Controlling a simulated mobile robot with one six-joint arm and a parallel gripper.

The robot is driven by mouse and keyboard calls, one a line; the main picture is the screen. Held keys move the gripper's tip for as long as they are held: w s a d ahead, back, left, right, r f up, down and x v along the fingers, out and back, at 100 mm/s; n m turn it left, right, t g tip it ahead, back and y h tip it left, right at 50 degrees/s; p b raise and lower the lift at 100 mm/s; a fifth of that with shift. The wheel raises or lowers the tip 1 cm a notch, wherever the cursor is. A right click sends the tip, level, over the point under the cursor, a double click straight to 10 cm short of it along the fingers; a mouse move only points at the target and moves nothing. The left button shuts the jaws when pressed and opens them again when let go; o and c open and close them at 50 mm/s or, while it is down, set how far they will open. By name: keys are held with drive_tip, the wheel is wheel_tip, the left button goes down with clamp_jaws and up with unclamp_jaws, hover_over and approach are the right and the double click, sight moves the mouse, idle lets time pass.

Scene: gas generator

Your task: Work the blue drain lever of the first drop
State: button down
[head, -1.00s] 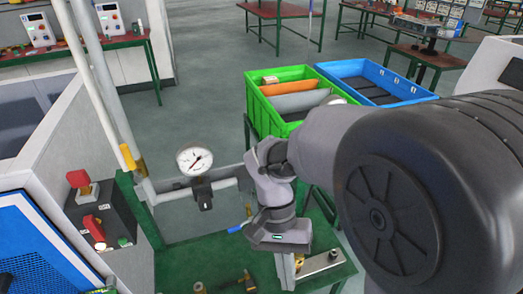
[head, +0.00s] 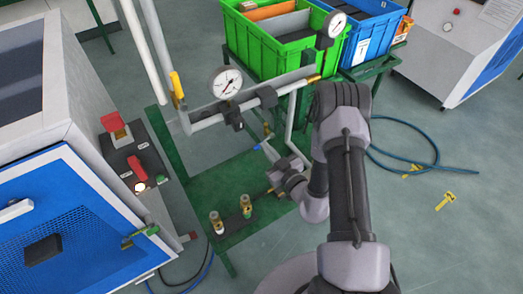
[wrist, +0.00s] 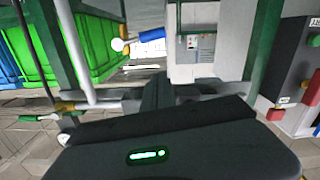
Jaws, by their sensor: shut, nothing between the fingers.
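The blue drain lever (head: 257,147) is a short blue handle below the horizontal pipe in the head view, near the first gauge's drop. A blue handle with a pale rounded end also shows upper centre in the wrist view (wrist: 152,34). My gripper (head: 273,189) is low beside the drop, just below and right of the lever in the head view. Its fingertips are mostly hidden there by my wrist. In the wrist view my gripper (wrist: 157,92) is shut and empty, its dark fingers below the blue handle. A gap shows between them; contact cannot be seen.
The pipe (head: 208,119) carries a gauge (head: 226,82) and a yellow lever (head: 177,85). Small fittings (head: 217,222) stand on the green bench (head: 205,187). A box with red switches (head: 131,160) is left. Green (head: 272,50) and blue bins (head: 375,38) stand behind.

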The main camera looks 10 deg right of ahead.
drive_tip(key=w+f, duration=0.1)
drive_tip(key=w+f+b, duration=0.2)
drive_tip(key=f, duration=0.1)
drive_tip(key=shift+w+a, duration=0.2)
drive_tip(key=shift+a, duration=0.05)
